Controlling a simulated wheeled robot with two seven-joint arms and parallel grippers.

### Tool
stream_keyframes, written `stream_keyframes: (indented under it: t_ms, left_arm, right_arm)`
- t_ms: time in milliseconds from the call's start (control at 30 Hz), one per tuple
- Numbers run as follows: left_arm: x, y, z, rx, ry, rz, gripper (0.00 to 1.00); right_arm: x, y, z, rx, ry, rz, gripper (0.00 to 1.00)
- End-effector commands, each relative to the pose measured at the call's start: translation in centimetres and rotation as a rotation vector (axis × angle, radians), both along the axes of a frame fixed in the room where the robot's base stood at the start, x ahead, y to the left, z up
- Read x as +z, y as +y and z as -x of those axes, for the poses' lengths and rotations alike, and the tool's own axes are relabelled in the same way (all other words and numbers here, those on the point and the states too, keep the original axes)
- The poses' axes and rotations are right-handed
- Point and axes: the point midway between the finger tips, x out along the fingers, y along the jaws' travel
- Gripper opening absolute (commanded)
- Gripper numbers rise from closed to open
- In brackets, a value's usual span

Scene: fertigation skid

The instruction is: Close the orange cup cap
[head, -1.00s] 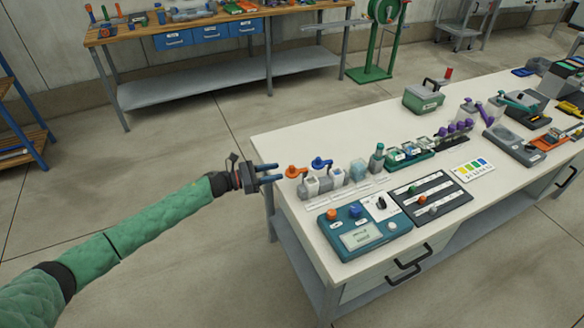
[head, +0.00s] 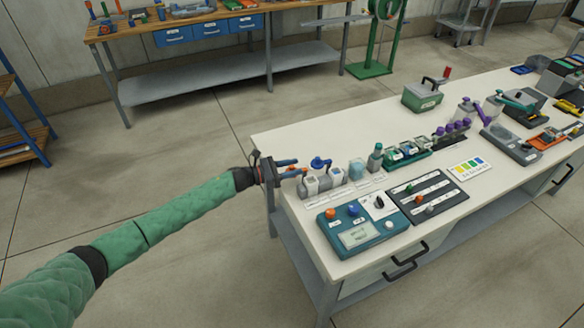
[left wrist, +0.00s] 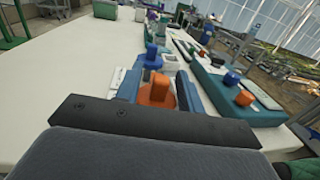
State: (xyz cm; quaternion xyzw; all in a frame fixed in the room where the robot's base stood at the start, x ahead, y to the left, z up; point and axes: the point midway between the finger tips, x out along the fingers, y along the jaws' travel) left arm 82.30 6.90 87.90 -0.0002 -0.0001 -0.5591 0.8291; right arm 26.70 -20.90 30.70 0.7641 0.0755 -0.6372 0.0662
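The orange cup cap (left wrist: 157,92) is at the near end of the row of cups, and in the left wrist view it sits between my two blue fingers. In the head view my left gripper (head: 289,168) hides most of it. The fingers are apart, one on each side of the cap; whether either touches it I cannot tell. A blue cap (head: 320,163) is on the neighbouring cup; it also shows just beyond the orange one in the left wrist view (left wrist: 152,58). My right gripper is not in view.
A teal control box (head: 362,233) with an orange and a blue knob stands in front of the cups. A dark slider panel (head: 425,198) is beside it. Bottles and a green rack (head: 405,155) continue the row. The table's back left (head: 320,132) is clear.

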Motion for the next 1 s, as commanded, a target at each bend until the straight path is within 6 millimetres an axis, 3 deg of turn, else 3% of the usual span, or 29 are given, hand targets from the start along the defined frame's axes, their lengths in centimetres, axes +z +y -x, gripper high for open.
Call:
stream_keyframes:
  t_ms: [67,233,733,1000]
  left_arm:
    - [0.0,0.0,0.0,0.000,0.000,0.000,0.34]
    - [0.0,0.0,0.0,0.000,0.000,0.000,0.01]
    - [-0.2,-0.1,0.4,0.060,0.000,0.001,0.00]
    - [-0.3,-0.7,1.3,0.241,0.002,0.003,0.00]
  right_arm:
    - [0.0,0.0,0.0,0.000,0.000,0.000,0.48]
    - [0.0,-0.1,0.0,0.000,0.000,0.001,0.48]
    - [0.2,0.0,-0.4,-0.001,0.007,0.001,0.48]
    - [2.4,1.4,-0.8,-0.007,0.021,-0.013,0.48]
